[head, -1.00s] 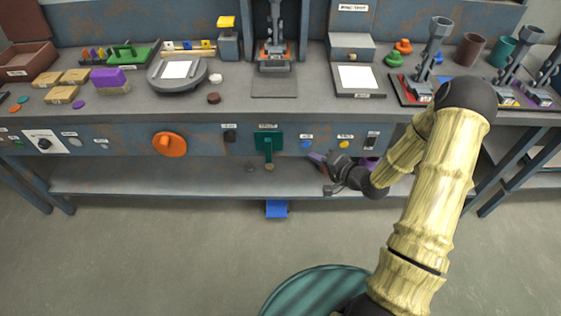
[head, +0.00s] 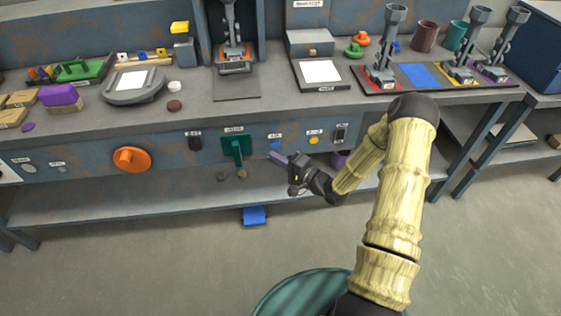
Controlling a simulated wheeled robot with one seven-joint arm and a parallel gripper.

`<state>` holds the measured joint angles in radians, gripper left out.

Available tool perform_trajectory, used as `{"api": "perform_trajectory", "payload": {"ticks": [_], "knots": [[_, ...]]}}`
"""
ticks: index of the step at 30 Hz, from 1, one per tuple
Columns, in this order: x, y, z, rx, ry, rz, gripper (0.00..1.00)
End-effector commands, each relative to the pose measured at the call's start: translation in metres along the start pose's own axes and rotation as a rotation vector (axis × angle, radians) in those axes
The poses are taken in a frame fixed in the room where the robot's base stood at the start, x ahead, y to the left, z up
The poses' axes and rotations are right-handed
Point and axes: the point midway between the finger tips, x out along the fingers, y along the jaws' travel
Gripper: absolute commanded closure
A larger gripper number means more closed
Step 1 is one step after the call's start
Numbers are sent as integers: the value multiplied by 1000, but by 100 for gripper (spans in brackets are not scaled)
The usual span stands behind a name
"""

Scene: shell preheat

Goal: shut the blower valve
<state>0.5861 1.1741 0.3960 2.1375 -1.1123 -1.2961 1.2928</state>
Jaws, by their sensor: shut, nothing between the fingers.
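A green lever on a square green plate (head: 237,147) sits on the bench's front panel, its handle pointing down. An orange round knob (head: 131,159) sits further left on the same panel. The labels are too small to read, so I cannot tell for certain which is the blower valve.
A blue button (head: 275,144), a yellow button (head: 313,140) and a dark switch (head: 340,133) lie right of the lever. A lower shelf (head: 130,202) runs beneath the panel. A blue block (head: 254,215) is below the shelf.

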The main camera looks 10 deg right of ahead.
Motion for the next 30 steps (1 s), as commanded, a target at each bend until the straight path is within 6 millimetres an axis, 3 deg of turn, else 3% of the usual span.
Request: {"api": "perform_trajectory", "payload": {"ticks": [10,15,30], "knots": [[64,0,2,-3,-4,-2,100],[81,1,20,0,-4,0,100],[90,0,29,-1,0,0,100]]}}
